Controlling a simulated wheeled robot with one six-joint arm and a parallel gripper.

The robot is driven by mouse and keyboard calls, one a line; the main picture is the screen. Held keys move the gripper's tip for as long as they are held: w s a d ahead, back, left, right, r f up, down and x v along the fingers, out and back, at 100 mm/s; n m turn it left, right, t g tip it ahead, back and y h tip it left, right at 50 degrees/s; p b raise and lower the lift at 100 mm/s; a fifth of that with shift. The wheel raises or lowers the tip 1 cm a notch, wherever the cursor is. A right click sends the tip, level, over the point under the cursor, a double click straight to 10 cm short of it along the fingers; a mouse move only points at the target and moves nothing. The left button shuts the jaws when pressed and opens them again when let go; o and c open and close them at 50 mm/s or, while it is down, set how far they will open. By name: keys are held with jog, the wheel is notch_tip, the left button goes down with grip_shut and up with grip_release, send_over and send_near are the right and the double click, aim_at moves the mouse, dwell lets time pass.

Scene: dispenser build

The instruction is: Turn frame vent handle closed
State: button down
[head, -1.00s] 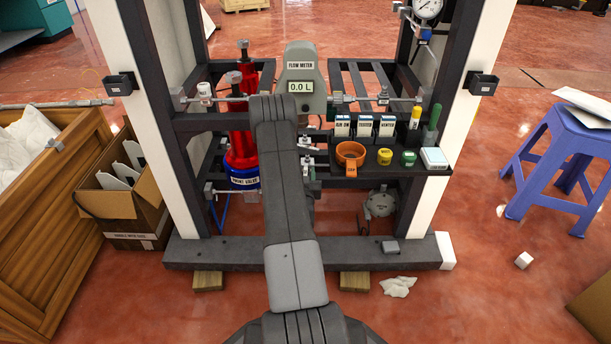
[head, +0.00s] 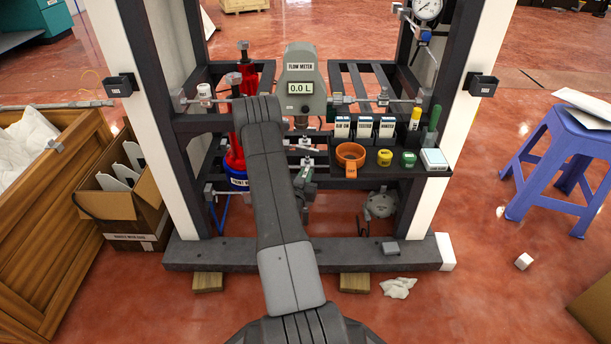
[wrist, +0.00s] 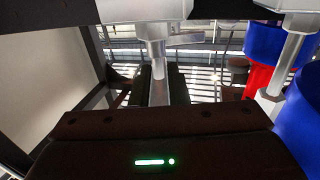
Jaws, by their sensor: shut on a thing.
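In the wrist view, a silver lever (wrist: 158,85), which I take to be the vent handle, hangs down from a silver fitting at the top. My gripper (wrist: 159,82) has its dark fingers on either side of this lever and is shut on it. No label on the lever can be read. In the head view, my arm crosses the middle of the frame and hides my gripper and the lever. A white labelled fitting (head: 204,91) sits on the pipe at the frame's upper left.
Red cylinders with a blue base (head: 237,176) stand close left of my arm; blue and red bodies (wrist: 275,45) show right in the wrist view. The flow meter (head: 300,88) reads 0.0 L. A black shelf (head: 405,168) holds boxes and an orange ring (head: 351,154).

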jog(key=shift+m+g+h, duration=0.8)
jog(key=shift+m+h, duration=0.35)
jog(key=shift+h, duration=0.45)
jog(key=shift+m+g+h, duration=0.8)
jog(key=shift+m+h, duration=0.35)
jog(key=shift+h, duration=0.45)
jog(key=c, duration=1.4)
grip_release()
jog(key=p+v, duration=0.4)
jog(key=v, duration=1)
jog(key=shift+w, duration=0.15)
